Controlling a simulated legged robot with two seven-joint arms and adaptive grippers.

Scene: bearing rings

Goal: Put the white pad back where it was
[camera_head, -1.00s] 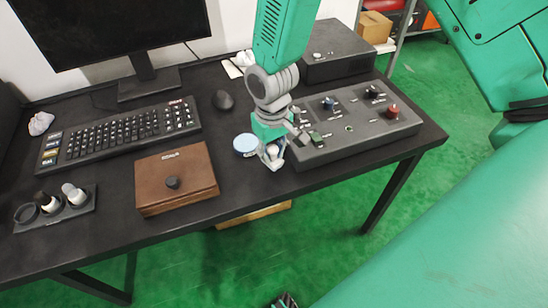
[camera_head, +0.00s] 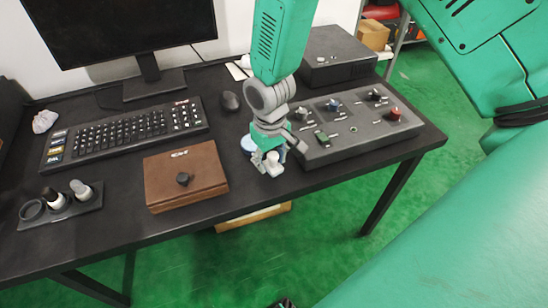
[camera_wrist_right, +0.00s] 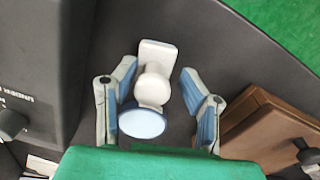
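My right gripper (camera_head: 269,161) is low over the table's front part, left of the control box. In the right wrist view its fingers (camera_wrist_right: 160,95) are spread, with the white piece between them and a gap on the right. My left gripper is not in view.
A grey control box (camera_head: 355,124) with knobs stands close on the right. A brown box (camera_head: 186,177) with a black knob lies on the left.

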